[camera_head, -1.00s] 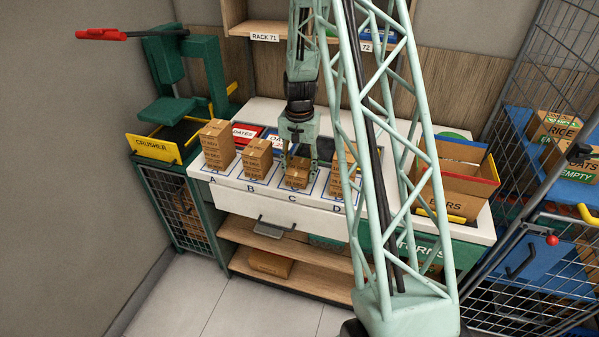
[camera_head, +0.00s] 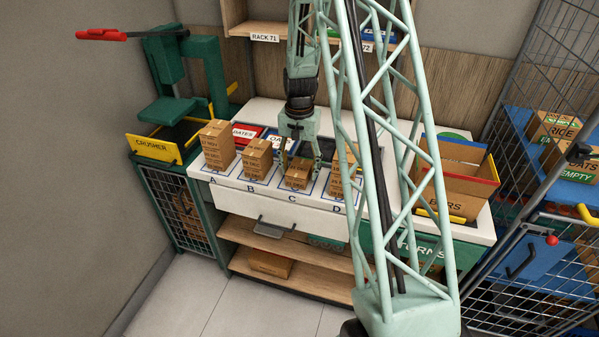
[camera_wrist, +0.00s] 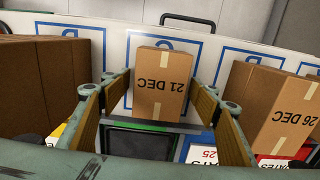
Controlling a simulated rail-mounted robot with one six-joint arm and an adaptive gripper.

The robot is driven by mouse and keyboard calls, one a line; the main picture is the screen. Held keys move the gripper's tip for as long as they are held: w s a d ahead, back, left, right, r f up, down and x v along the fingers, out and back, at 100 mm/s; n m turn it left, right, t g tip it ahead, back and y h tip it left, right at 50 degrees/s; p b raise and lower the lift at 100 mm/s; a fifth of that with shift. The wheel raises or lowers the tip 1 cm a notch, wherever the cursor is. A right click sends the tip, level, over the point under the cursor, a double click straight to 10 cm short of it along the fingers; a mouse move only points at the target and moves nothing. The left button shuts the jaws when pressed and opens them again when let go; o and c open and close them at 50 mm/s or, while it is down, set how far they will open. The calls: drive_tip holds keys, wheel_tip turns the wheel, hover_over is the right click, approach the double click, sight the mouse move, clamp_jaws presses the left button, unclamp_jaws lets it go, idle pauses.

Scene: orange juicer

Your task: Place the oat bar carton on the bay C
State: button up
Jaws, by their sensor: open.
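A small brown carton (camera_head: 298,174) stands upright in bay C on the white counter (camera_head: 262,204). It is likely the oat bar carton, but I cannot read a product name. In the wrist view the carton (camera_wrist: 159,84) has a pale tape strip and "21 DEC" upside down. It stands inside a blue outline (camera_wrist: 207,70). My gripper (camera_head: 300,156) is just above it and open. In the wrist view the fingers of my gripper (camera_wrist: 160,108) are on either side of the carton, with visible gaps.
Red and blue labelled bins (camera_head: 246,133) lie behind the bays. An open brown box (camera_head: 455,185) is at the right, and the green crusher (camera_head: 180,100) is at the left.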

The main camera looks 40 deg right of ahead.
sight(299, 168)
wheel_tip(299, 168, up, 11)
idle(0.7)
drive_tip(key=shift+f, duration=0.1)
idle(0.5)
drive_tip(key=s+a+r+n+t, duration=0.1)
drive_tip(key=s+a+r+n, duration=0.1)
drive_tip(key=s+a+r, duration=0.45)
drive_tip(key=s+a+r+n, duration=0.2)
drive_tip(key=s+a+r, duration=0.1)
drive_tip(key=a+r, duration=0.55)
drive_tip(key=s+a+r+n+t, duration=0.15)
drive_tip(key=s+a+r, duration=0.35)
drive_tip(key=r, duration=0.5)
drive_tip(key=s+a+r+n, duration=0.1)
drive_tip(key=s+a+n, duration=0.1)
drive_tip(key=s, duration=0.5)
drive_tip(key=s+a+r+n+t, duration=0.1)
drive_tip(key=s+a+r, duration=0.1)
drive_tip(key=s+a, duration=0.3)
drive_tip(key=s+a+r+n, duration=0.2)
drive_tip(key=s+a, duration=0.2)
drive_tip(key=s, duration=0.7)
drive_tip(key=shift+a+n, duration=0.2)
drive_tip(key=shift+n, duration=0.15)
